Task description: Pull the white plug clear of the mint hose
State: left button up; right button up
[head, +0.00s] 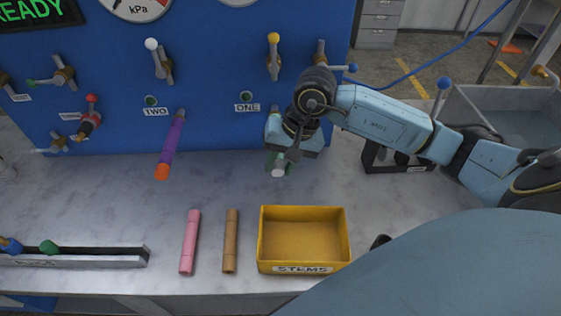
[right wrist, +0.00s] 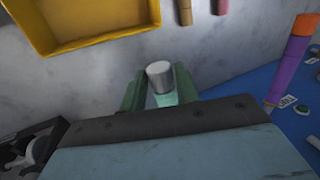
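The mint hose (head: 274,112) hangs at the panel by the ONE label, with its lower part largely hidden behind my right gripper. The pale grey-white plug (head: 278,171) is at its lower end, pointing down and forward. In the right wrist view the plug (right wrist: 159,74) stands between my green fingertips, with mint hose (right wrist: 164,100) just behind it. My right gripper (right wrist: 160,88) has one finger on each side of them. Whether the fingers press on the hose or leave a narrow gap is unclear. My left gripper is not in view.
A purple hose (head: 173,138) with an orange end hangs at TWO. A pink stick (head: 190,242), a brown stick (head: 230,241) and the yellow STEMS tray (head: 303,212) are on the grey bench. A dark rack (head: 398,158) is at right. Valve handles stick out of the blue panel.

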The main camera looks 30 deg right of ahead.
jog(key=c, duration=0.6)
jog(key=shift+o, duration=0.2)
jog(key=shift+s+a+b, duration=0.3)
jog(key=shift+s, duration=0.2)
jog(key=shift+s+a+b, duration=0.25)
jog(key=shift+s+a, duration=0.4)
jog(key=shift+s, duration=0.35)
jog(key=shift+s+a+b, duration=0.2)
jog(key=shift+s+a, duration=0.4)
jog(key=shift+s, duration=0.4)
jog(key=shift+r, duration=0.1)
jog(key=shift+s+a+r+p, duration=0.25)
jog(key=shift+s+a+r, duration=0.15)
jog(key=shift+s+r, duration=0.3)
jog(key=shift+s+a+r+p, duration=0.25)
jog(key=shift+s+a+r, duration=0.1)
jog(key=shift+s+r, duration=0.3)
jog(key=shift+w, duration=0.1)
